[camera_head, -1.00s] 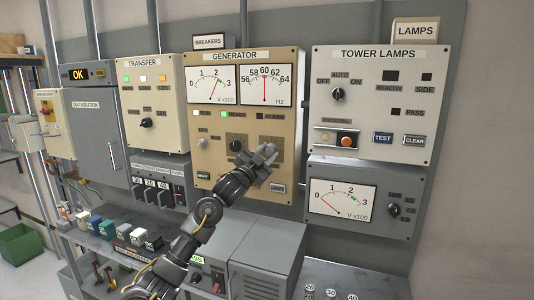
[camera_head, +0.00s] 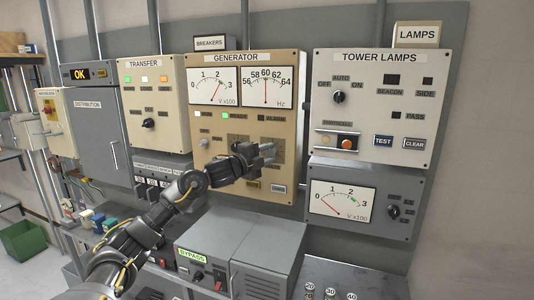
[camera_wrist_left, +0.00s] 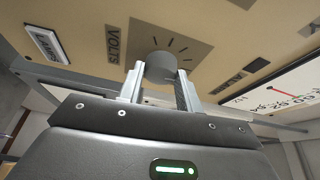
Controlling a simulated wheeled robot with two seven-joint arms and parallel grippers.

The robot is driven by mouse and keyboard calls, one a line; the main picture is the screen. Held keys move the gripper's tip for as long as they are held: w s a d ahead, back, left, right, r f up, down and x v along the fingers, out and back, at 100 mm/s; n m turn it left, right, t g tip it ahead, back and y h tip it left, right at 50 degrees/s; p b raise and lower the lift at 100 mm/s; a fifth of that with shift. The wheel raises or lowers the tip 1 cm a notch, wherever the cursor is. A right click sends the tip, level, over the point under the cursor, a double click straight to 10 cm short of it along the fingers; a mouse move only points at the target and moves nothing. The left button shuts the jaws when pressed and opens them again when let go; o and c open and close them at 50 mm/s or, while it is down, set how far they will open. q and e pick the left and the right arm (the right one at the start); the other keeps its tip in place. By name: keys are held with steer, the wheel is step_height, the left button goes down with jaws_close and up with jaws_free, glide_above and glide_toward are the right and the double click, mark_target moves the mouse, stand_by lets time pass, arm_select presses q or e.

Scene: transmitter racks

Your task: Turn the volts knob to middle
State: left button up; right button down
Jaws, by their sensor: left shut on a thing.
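The tan GENERATOR panel (camera_head: 204,172) is on the wall rack, with a V x100 meter (camera_head: 212,86) and a Hz meter (camera_head: 265,86). My left gripper (camera_head: 266,153) is at its lower right part and hides the knob there in the head view. In the left wrist view the grey volts knob (camera_wrist_left: 161,67) stands on a dark dial plate with tick marks, beside the VOLTS label. My left gripper (camera_wrist_left: 160,80) has one finger on each side of the knob and is shut on it. The knob's pointer is hard to make out. My right gripper is not in view.
The TOWER LAMPS panel (camera_head: 365,120) is to the right, with another meter panel (camera_head: 343,204) below it. The TRANSFER panel (camera_head: 153,80) is to the left. Grey cabinets (camera_head: 268,250) stand low in front of the rack. The wall at far right is bare.

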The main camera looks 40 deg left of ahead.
arm_select(q)
steer(key=shift+m, duration=0.5)
steer(key=o, duration=1)
steer(key=shift+s, duration=0.1)
steer(key=shift+s+f, duration=0.1)
steer(key=shift+s, duration=0.15)
steer(key=s+b, duration=0.6)
steer(key=s, duration=0.4)
steer(key=shift+a, duration=0.3)
